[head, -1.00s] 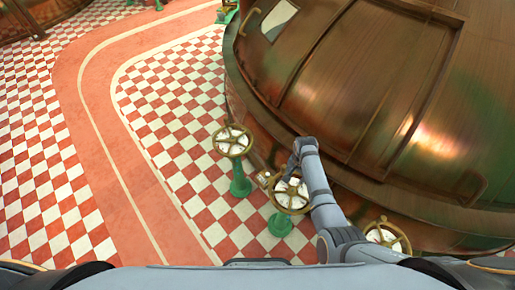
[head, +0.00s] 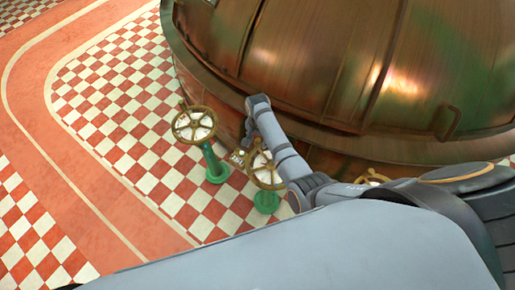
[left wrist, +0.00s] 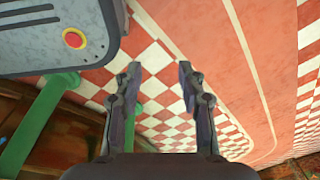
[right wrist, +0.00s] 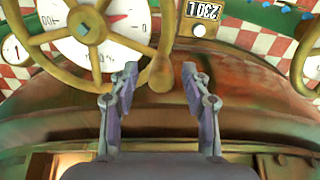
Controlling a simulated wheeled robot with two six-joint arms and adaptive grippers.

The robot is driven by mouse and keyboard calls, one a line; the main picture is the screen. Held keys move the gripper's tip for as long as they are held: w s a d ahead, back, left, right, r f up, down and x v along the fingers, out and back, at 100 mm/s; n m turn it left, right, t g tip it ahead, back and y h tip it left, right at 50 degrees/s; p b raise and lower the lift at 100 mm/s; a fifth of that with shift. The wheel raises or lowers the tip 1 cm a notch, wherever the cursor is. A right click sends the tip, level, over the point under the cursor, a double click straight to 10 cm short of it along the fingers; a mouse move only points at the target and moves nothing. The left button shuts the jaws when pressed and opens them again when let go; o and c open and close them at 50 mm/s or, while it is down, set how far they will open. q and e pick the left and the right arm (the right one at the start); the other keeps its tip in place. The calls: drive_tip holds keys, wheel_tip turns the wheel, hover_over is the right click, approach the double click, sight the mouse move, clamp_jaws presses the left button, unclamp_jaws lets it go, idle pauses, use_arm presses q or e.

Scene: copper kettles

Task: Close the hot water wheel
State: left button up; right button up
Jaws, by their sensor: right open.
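Brass spoked wheels stand over white dials on green posts beside a big copper kettle (head: 330,65). One wheel (head: 195,125) is at the left, one (head: 265,170) in the middle, and another (head: 370,179) is mostly hidden behind my right arm. I cannot tell which is for hot water. My right gripper (right wrist: 160,72) is open; in the right wrist view a brass wheel (right wrist: 38,40) fills the upper left, and its rim and handle show between and beyond the fingertips. Contact cannot be told. My left gripper (left wrist: 160,67) is open and empty above the floor.
A small number counter (right wrist: 203,11) sits right of the wheel in the right wrist view. The red-and-white checkered floor (head: 120,110) is open at the left, with a plain red path (head: 60,200). A green post (left wrist: 38,120) shows in the left wrist view.

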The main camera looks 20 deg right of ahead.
wheel_tip(320, 180, down, 2)
drive_tip(key=shift+f+b, duration=0.15)
drive_tip(key=shift+b, duration=0.45)
drive_tip(key=c, duration=0.5)
clamp_jaws()
use_arm(q)
drive_tip(key=s+f, duration=0.2)
drive_tip(key=shift+f, duration=0.3)
